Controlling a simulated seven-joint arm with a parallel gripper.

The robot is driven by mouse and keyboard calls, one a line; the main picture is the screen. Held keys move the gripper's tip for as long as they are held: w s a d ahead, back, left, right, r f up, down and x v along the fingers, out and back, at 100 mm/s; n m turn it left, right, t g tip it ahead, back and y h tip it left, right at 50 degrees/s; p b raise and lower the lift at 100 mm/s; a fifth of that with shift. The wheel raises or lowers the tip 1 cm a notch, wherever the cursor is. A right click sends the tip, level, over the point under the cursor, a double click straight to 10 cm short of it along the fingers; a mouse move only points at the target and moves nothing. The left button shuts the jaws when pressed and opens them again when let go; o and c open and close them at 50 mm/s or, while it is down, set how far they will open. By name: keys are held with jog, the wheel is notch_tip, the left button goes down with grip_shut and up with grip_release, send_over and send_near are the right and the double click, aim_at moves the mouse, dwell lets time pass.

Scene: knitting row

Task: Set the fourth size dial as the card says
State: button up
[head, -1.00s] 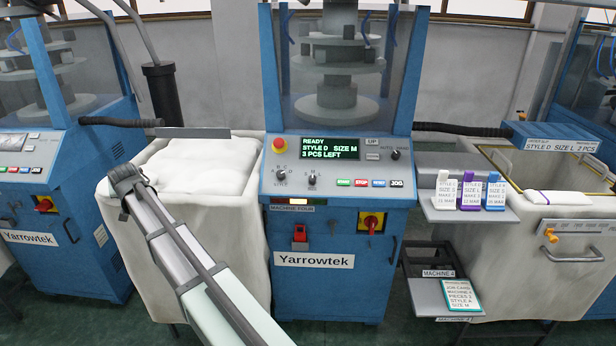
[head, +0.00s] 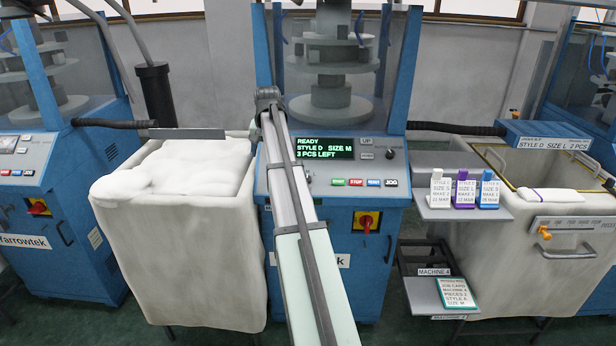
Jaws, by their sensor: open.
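The middle blue machine's control panel (head: 384,170) has a lit display (head: 325,148) reading READY, STYLE D, SIZE M, 3 PCS LEFT. A small dark dial (head: 308,178) shows just right of my arm; the rest of the panel's left part is hidden behind the arm. My gripper (head: 268,96) is up at the panel's upper left edge, seen from behind; it looks empty and open, apart from the dials. The job card (head: 456,292) with a green edge lies on the lower right shelf; its small print seems to read machine 4, pieces 2, size M.
Coloured buttons (head: 364,182) line the panel below the display. A red and yellow switch (head: 367,221) is lower down. Three small tags (head: 463,188) stand on the side shelf (head: 436,211). A cloth-filled bin (head: 180,250) stands left, another bin (head: 565,255) right.

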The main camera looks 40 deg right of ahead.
jog(key=m+g+y, duration=0.2)
send_near(309, 180)
jog(key=f, duration=0.2)
jog(key=w+a+f, duration=0.1)
jog(key=f, duration=0.5)
jog(key=shift+w+a+f, duration=0.15)
jog(key=shift+w, duration=0.05)
jog(key=shift+c, duration=0.3)
grip_shut()
jog(key=shift+s+t, duration=0.1)
jog(key=shift+t, duration=0.3)
jog(key=m+t, duration=0.2)
jog(key=m, duration=0.1)
jog(key=shift+s+y, duration=0.15)
jog(key=shift+y, duration=0.25)
jog(key=shift+f+m+t, duration=0.1)
jog(key=shift+m+t, duration=1.3)
jog(key=shift+m, duration=0.6)
